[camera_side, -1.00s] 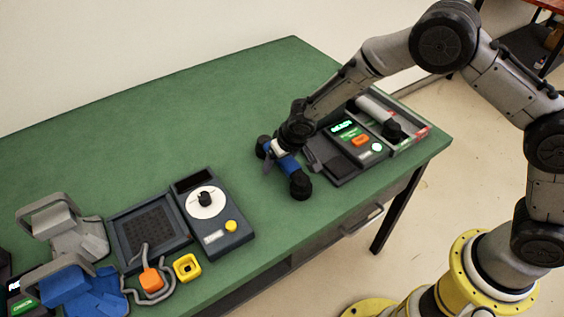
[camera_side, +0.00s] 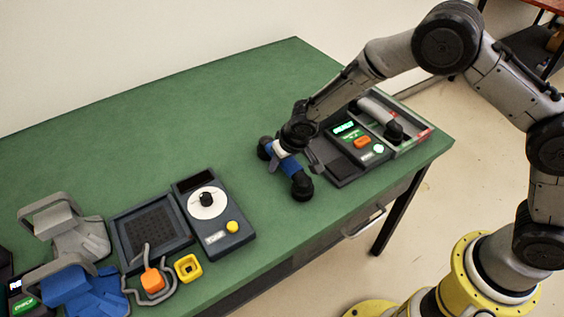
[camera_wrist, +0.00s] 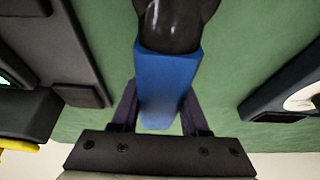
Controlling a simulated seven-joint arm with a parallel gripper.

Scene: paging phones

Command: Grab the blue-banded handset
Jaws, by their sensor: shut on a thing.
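The blue-banded handset (camera_side: 291,166) has black rounded ends and a blue band around its grip. It lies at or just above the green table, between the dial unit and the lit-screen unit. My gripper (camera_side: 280,158) is at the handset's middle, shut on its handle. In the wrist view the blue band (camera_wrist: 166,80) runs between my two dark fingers, and one black end (camera_wrist: 176,25) shows at the top. I cannot tell whether the handset touches the table.
The lit-screen unit (camera_side: 350,150) with an orange button is close on the right, with another handset (camera_side: 380,118) in a tray behind it. The dial unit (camera_side: 218,222) stands on the left. Blue and grey cradles (camera_side: 70,235) are at far left. The table's back (camera_side: 200,120) is clear.

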